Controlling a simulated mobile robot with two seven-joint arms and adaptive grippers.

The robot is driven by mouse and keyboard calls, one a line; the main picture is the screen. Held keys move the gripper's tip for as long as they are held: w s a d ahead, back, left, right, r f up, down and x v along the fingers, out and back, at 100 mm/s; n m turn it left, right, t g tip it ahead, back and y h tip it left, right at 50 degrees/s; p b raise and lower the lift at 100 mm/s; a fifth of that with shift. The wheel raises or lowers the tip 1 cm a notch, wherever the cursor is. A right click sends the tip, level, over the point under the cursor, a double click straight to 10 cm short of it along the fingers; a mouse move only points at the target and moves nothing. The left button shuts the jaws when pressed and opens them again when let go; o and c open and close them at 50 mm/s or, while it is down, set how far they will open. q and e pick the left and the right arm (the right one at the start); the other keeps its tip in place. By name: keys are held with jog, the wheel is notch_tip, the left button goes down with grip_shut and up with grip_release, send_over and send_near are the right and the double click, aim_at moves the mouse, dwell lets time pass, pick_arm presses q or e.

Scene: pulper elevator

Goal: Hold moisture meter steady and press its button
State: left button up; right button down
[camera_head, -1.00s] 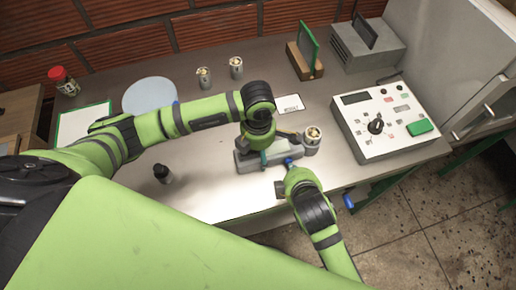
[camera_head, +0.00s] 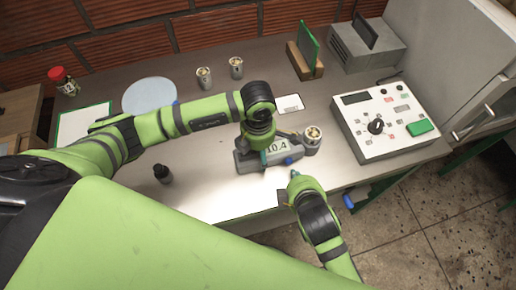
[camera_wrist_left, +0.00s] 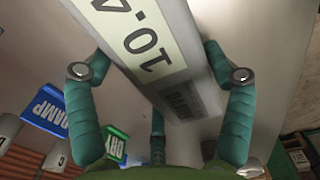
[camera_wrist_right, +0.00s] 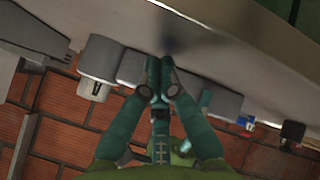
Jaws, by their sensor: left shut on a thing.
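The grey moisture meter (camera_head: 244,161) lies on the steel table, with a cup of beans (camera_head: 313,134) at its right end. Its lit display (camera_head: 277,147) reads 10.4, and a blue button (camera_head: 291,161) sits on its near side. My left gripper (camera_head: 263,157) is shut on the meter from above; in the left wrist view its fingers lie on both sides of the meter's body (camera_wrist_left: 188,110). My right gripper (camera_head: 294,174) is near the table's front edge, a little apart from the button. In the right wrist view its fingertips (camera_wrist_right: 160,62) are together and empty.
A control box (camera_head: 385,125) with a knob stands to the right. Two bean cups (camera_head: 204,78), a white card (camera_head: 289,103), a green board in a wooden stand (camera_head: 308,55) and a small dark bottle (camera_head: 163,174) are around. Free table lies left of the meter.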

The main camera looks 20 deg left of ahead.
pick_arm(q)
jog(key=shift+s+f, duration=0.2)
pick_arm(e)
jog(key=s+d, duration=0.1)
jog(key=s, duration=0.1)
jog(key=s+d, duration=0.2)
jog(key=shift+s+d, duration=0.2)
jog(key=shift+s, duration=0.05)
pick_arm(q)
jog(key=o, duration=1.4)
jog(key=shift+c, duration=0.2)
jog(key=shift+w, duration=0.15)
jog(key=shift+r, duration=0.1)
jog(key=shift+w+r, duration=0.1)
jog(key=shift+r, duration=0.5)
notch_tip(320, 180, up, 11)
